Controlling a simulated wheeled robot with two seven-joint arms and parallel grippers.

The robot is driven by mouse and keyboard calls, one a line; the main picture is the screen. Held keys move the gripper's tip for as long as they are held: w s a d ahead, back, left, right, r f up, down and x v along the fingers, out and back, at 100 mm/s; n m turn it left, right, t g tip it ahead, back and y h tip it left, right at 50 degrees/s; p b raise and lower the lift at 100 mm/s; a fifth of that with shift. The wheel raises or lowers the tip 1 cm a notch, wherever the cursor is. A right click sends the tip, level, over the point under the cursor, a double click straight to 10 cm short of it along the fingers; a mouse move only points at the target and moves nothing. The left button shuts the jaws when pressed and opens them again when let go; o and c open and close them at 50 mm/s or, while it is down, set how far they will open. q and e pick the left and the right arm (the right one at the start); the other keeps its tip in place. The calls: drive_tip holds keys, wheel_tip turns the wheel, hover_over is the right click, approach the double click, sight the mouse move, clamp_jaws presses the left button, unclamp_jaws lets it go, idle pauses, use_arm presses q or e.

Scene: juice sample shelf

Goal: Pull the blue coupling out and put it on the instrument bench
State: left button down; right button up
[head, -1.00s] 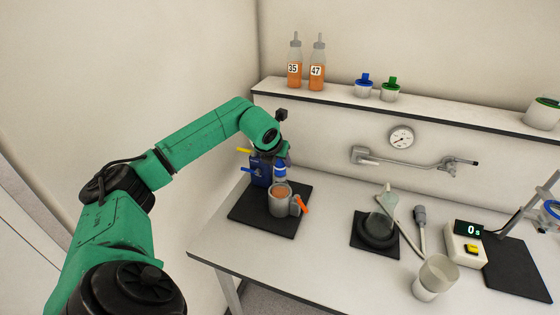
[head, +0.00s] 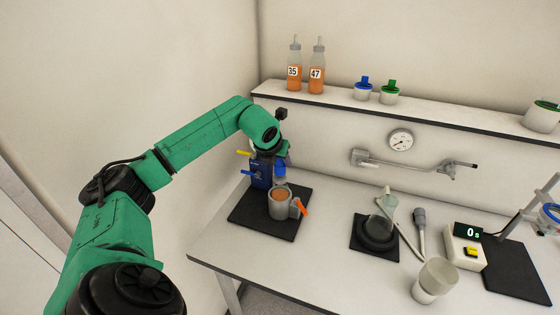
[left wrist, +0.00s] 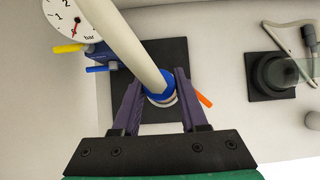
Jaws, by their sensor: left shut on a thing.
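The blue coupling (head: 280,169) is in front of the blue unit (head: 262,170) at the left of the bench, above a grey cup (head: 280,205) with orange liquid. In the left wrist view the coupling (left wrist: 160,88) is a blue ring at the end of a thick pale tube. My left gripper (left wrist: 157,78) is shut on the coupling, with a dark finger on each side. In the head view this gripper (head: 281,156) is small and partly hidden by its own arm. The instrument bench (head: 330,260) is white. My right gripper is not in view.
The cup, with an orange handle, stands on a black mat (head: 248,212). Bench surface between the two mats is clear. A shelf (head: 430,112) runs behind.

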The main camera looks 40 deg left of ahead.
use_arm(q)
drive_tip(key=shift+r+p, duration=0.9)
drive_tip(key=shift+r, duration=0.65)
